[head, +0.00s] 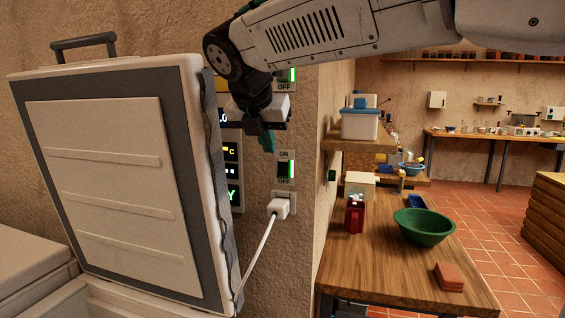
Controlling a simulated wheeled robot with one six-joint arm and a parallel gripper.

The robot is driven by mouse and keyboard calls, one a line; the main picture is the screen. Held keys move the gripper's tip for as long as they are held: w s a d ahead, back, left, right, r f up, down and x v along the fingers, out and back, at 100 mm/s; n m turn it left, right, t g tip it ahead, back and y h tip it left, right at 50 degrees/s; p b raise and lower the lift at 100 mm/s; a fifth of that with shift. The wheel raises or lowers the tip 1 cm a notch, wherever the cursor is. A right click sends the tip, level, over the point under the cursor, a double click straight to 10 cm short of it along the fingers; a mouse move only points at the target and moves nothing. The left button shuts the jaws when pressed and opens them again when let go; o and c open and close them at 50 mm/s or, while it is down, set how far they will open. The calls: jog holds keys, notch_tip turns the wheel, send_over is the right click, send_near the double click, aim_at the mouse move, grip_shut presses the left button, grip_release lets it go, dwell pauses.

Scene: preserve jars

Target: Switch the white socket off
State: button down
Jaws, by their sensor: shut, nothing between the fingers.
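A white plug (279,207) with a white cable sits in the lower wall socket. Directly above it is a switch (284,168) marked ON at the top and OFF at the bottom, with a green lit strip beside its dark rocker. My gripper (269,143) is shut and empty, its teal fingertips pointing down, above and slightly left of this switch in the picture. I cannot tell its distance from the wall. A second switch (292,75), also with a green strip and an OFF label, is higher up, partly hidden by my arm.
A large white chest with a raised lid (110,185) stands close at the left. A dark display panel (231,165) is partly hidden behind the lid. The wall ends right of the switches; beyond is a wooden table with a green bowl (424,227), red container (354,216) and shelf (350,144).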

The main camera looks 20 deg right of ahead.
send_near(283, 177)
notch_tip(283, 177, down, 4)
jog(key=shift+w+d+f, duration=0.4)
jog(key=shift+w+d, duration=0.2)
jog(key=shift+w, duration=0.15)
jog(key=shift+w+d+f, duration=0.1)
jog(key=shift+w+d, duration=0.35)
jog(key=shift+w, duration=0.2)
jog(key=shift+d, duration=0.3)
jog(key=shift+w+a, duration=0.1)
jog(key=shift+a, duration=0.3)
jog(key=shift+d, duration=0.2)
